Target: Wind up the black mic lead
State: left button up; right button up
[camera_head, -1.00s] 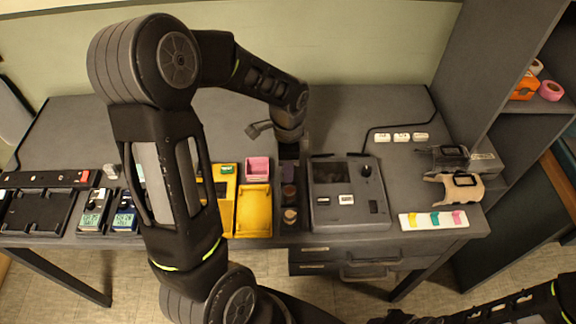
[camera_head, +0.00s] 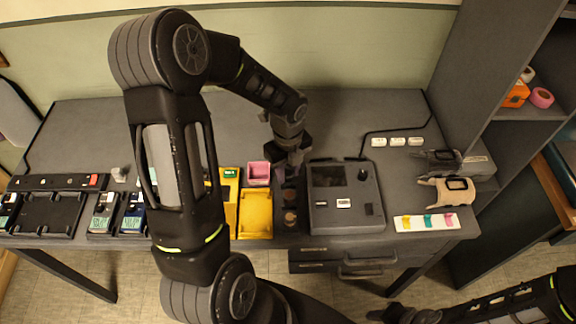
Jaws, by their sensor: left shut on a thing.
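My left gripper (camera_head: 288,164) points down over the far end of a narrow dark tray, between the pink box and the grey desk unit. It is shut on a small dark thing, mostly hidden by the fingers; I cannot tell what it is. A thin black lead (camera_head: 367,139) runs from behind the grey desk unit (camera_head: 346,215) to the right, past the white sockets. I cannot tell whether this is the mic lead. A dark pack (camera_head: 438,160) and a beige one (camera_head: 447,189) lie at the table's right. My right gripper (camera_head: 408,315) is low at the bottom edge; its fingers are unclear.
The narrow tray holds round items (camera_head: 290,218). A yellow tray (camera_head: 255,215), pink box (camera_head: 258,173) and black charger rack (camera_head: 50,213) stand to the left. A white strip with coloured tabs (camera_head: 426,222) lies front right. The table's back is clear. A shelf (camera_head: 530,114) stands right.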

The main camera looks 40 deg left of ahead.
pick_arm(q)
jog(key=m+p, duration=0.2)
jog(key=m, duration=0.2)
jog(key=shift+r+p, duration=0.15)
jog(key=shift+p, duration=0.2)
jog(key=shift+m, duration=1.2)
jog(key=o, duration=1.2)
jog(key=shift+f, duration=0.2)
